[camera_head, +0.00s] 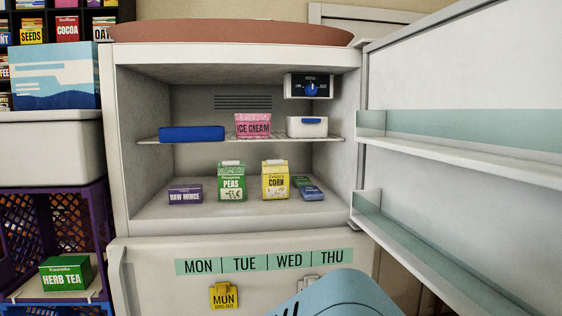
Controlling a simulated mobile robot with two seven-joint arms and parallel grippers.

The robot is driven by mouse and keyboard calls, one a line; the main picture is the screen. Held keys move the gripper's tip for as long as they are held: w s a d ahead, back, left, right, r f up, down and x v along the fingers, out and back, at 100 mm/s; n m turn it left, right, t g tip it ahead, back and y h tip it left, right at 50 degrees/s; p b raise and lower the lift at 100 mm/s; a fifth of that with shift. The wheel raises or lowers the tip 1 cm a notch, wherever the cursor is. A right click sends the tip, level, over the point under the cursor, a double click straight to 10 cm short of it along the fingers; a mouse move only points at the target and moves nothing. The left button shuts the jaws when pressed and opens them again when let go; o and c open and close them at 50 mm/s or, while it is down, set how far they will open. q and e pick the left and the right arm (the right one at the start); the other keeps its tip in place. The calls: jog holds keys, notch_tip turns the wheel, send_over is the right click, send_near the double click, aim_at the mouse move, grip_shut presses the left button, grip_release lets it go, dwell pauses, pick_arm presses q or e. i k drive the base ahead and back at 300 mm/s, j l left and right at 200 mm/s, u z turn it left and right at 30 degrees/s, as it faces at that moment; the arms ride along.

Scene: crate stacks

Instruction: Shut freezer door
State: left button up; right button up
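The freezer compartment (118,150) is wide open in the head view. Its white door (460,90) is swung out to the right, with its inner side and two pale green door shelves facing me. Inside, a wire shelf holds a blue tray (192,134), a pink ice cream box (253,125) and a white container (306,127). On the freezer floor stand a purple raw mince box (185,194), a green peas carton (231,182), a yellow corn carton (275,180) and small flat packs (311,191). Neither gripper is in view.
A lower white front (150,275) with a day-name strip (264,263) and yellow tag (224,296) is below. A light blue rounded shape at the bottom edge seems part of me. Purple crates (95,235) and a white bin (50,150) stand left.

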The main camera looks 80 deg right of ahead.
aim_at(458, 128)
jog(key=k+j+u, duration=0.15)
jog(key=u, duration=1.3)
jog(key=j+u, duration=0.65)
jog(key=j, duration=0.2)
jog(key=j+u, duration=0.3)
jog(key=j, duration=0.6)
jog(key=j+u, duration=0.3)
jog(key=j, duration=0.15)
jog(key=j+u, duration=0.3)
jog(key=j+z, duration=0.3)
jog(key=k+j+z, duration=0.1)
jog(key=j+z, duration=0.25)
jog(key=z, duration=1.05)
jog(key=k+z, duration=0.1)
jog(key=z, duration=1.5)
jog(key=l+z, duration=0.15)
jog(key=z, duration=0.4)
jog(key=k+z, duration=0.1)
jog(key=z, duration=0.4)
jog(key=l+z, duration=0.1)
jog(key=z, duration=0.45)
